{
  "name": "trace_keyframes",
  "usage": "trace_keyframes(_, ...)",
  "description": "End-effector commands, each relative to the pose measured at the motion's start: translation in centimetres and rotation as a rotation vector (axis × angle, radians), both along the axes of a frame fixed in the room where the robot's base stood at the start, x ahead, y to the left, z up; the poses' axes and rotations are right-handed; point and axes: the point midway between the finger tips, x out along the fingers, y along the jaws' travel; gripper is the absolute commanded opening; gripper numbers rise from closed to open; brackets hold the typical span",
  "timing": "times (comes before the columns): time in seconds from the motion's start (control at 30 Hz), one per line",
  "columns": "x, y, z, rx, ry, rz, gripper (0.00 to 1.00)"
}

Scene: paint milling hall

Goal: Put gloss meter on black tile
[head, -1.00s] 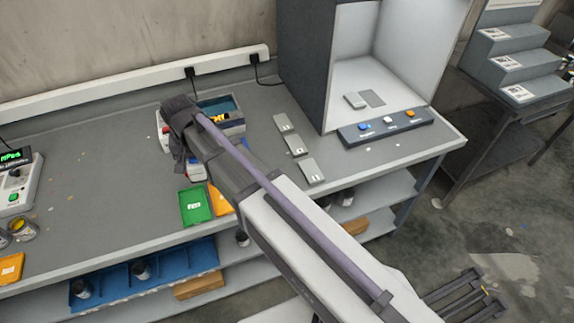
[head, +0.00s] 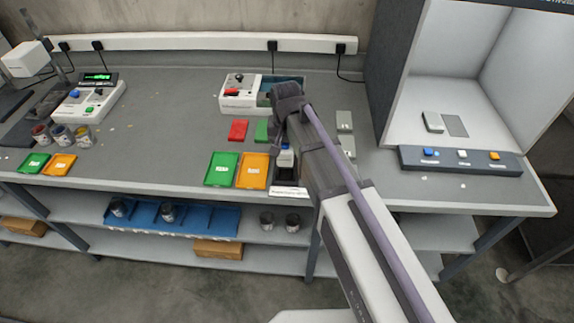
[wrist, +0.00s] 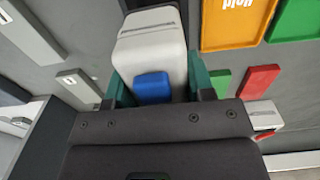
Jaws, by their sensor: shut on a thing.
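The gloss meter, a pale grey block (wrist: 150,50) with a blue button, is between my gripper's teal fingers (wrist: 158,88) in the wrist view. My gripper is shut on it. In the head view my gripper (head: 285,150) is over the front of the bench, just right of the orange tray, and the meter (head: 286,158) shows partly below it. A dark, white-labelled holder (head: 280,180) is under or just in front of the meter; the gap between them cannot be judged. I cannot clearly make out a black tile; my arm covers part of this area.
Green (head: 221,168) and orange (head: 253,170) trays lie left of my gripper. Small red (head: 238,130) and green (head: 262,130) cards lie behind them. Grey plates (head: 344,121) lie to the right, before a light booth (head: 430,50) with a button strip (head: 460,160).

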Motion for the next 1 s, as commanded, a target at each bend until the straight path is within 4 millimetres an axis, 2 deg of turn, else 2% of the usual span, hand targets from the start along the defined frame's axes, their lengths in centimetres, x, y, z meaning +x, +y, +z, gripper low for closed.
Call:
trace_keyframes(0.07,0.0,0.0,-0.1,0.000,0.000,0.000,0.12)
trace_keyframes(0.27,0.0,0.0,-3.9,0.000,0.000,0.000,0.12)
trace_keyframes(0.5,0.0,0.0,-3.4,0.000,0.000,0.000,0.11)
trace_keyframes(0.67,0.0,0.0,-4.0,0.000,0.000,0.000,0.11)
trace_keyframes(0.7,0.0,0.0,-3.8,0.000,0.000,0.000,0.53)
trace_keyframes(0.93,0.0,0.0,-3.8,0.000,0.000,0.000,0.74)
trace_keyframes(1.0,0.0,0.0,-3.8,0.000,0.000,0.000,0.74)
